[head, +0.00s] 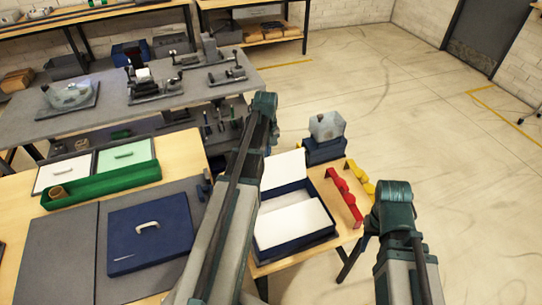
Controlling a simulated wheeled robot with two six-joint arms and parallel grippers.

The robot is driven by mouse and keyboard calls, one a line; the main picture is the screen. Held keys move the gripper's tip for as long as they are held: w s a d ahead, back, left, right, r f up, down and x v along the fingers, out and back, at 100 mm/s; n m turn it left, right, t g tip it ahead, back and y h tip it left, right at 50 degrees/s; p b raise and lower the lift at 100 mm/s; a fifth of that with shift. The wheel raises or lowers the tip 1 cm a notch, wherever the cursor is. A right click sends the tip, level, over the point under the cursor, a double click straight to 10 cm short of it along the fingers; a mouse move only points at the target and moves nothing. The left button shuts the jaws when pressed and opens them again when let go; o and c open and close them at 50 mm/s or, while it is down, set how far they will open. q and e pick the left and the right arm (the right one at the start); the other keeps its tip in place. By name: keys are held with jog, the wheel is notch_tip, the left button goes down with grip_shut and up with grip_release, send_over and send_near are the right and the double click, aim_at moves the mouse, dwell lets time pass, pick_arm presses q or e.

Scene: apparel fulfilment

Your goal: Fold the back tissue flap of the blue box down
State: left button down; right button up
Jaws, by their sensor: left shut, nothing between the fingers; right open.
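The blue box (262,242) sits open on a wooden table at the middle of the head view. White tissue (296,224) lies flat across its inside. The back tissue flap (284,170) is a white sheet standing up, leaning back, along the box's far edge. My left arm crosses in front of the box's left side and hides part of it and of the flap. My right arm stands to the right of the box, apart from it. Neither gripper's fingers can be made out.
A dark blue lid (150,250) with a white handle lies on a grey mat at the left. A green tray (103,187) is behind it. Red (343,196) and yellow (366,186) pieces stand right of the box. A blue bin (322,152) stands behind. The floor at right is clear.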

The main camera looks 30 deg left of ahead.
pick_arm(q)
jog(key=s+d, duration=0.6)
jog(key=d, duration=0.2)
jog(key=shift+s, duration=0.4)
jog(key=shift+d, duration=0.1)
jog(key=s+d, duration=0.3)
jog(key=d, duration=0.1)
jog(key=shift+s, duration=0.35)
notch_tip(320, 180, down, 6)
jog(key=b, duration=0.6)
jog(key=shift+f, duration=0.2)
jog(key=shift+r, duration=0.15)
